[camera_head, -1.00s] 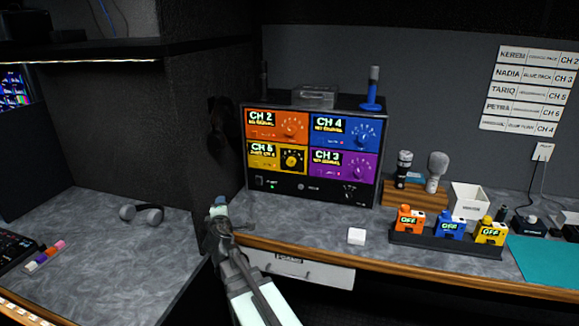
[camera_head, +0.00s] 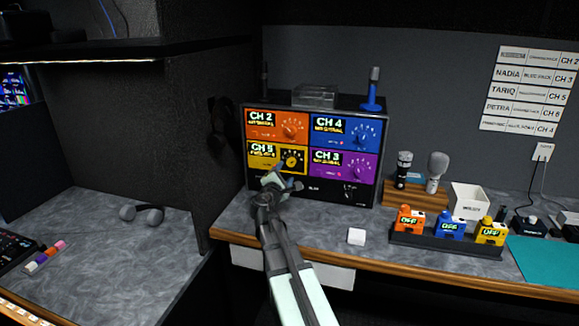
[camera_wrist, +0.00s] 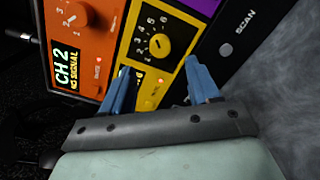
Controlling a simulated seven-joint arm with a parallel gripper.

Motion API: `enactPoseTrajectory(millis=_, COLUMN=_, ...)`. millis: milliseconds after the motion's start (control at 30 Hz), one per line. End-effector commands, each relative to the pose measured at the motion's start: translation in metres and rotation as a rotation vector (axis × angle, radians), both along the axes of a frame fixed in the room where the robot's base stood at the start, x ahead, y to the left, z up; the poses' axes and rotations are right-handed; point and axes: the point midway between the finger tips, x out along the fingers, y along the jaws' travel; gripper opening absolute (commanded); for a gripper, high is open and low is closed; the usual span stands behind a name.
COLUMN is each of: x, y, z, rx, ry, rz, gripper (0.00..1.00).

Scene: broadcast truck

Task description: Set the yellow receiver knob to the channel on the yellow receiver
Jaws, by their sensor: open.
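The yellow receiver (camera_head: 277,148) sits at the lower left of the four-panel rack, and its display reads CH 5. Its round knob (camera_head: 292,160) has a black dial in the head view. In the wrist view the knob (camera_wrist: 158,45) shows a yellow centre inside a black numbered dial. My gripper (camera_head: 284,180) is in front of the rack, just below the yellow receiver. In the wrist view its blue fingers (camera_wrist: 157,70) are apart and empty, with the knob beyond and between their tips. The left finger partly hides the yellow display.
The orange receiver (camera_head: 275,124) is above, blue (camera_head: 340,130) and purple (camera_head: 340,163) to the right. A black base panel with a SCAN button (camera_wrist: 226,49) lies below. Beltpacks (camera_head: 449,226) and a small white block (camera_head: 356,236) are on the counter to the right.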

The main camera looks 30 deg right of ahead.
Motion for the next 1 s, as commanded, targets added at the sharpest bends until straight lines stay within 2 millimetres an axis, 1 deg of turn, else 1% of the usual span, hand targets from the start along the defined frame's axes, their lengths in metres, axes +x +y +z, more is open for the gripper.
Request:
enactPoseTrajectory(millis=33, x=0.010, y=-0.008, z=0.000, rx=0.000, ry=0.000, rz=-0.001, gripper=0.61)
enactPoseTrajectory(millis=100, x=0.018, y=-0.017, z=0.000, rx=0.000, ry=0.000, rz=-0.001, gripper=0.61)
enactPoseTrajectory(millis=300, x=0.039, y=-0.038, z=0.000, rx=0.001, ry=-0.001, rz=-0.001, gripper=0.61)
enactPoseTrajectory(millis=400, x=0.046, y=-0.045, z=0.000, rx=0.001, ry=-0.001, rz=0.000, gripper=0.61)
enactPoseTrajectory(millis=600, x=0.053, y=-0.052, z=0.000, rx=0.001, ry=0.000, rz=0.001, gripper=0.61)
enactPoseTrajectory(millis=900, x=0.053, y=-0.053, z=0.000, rx=0.001, ry=0.000, rz=0.001, gripper=0.61)
enactPoseTrajectory(millis=933, x=0.053, y=-0.053, z=0.000, rx=0.001, ry=0.000, rz=0.001, gripper=0.60)
enactPoseTrajectory(millis=1000, x=0.053, y=-0.053, z=0.000, rx=0.001, ry=0.000, rz=0.001, gripper=0.53)
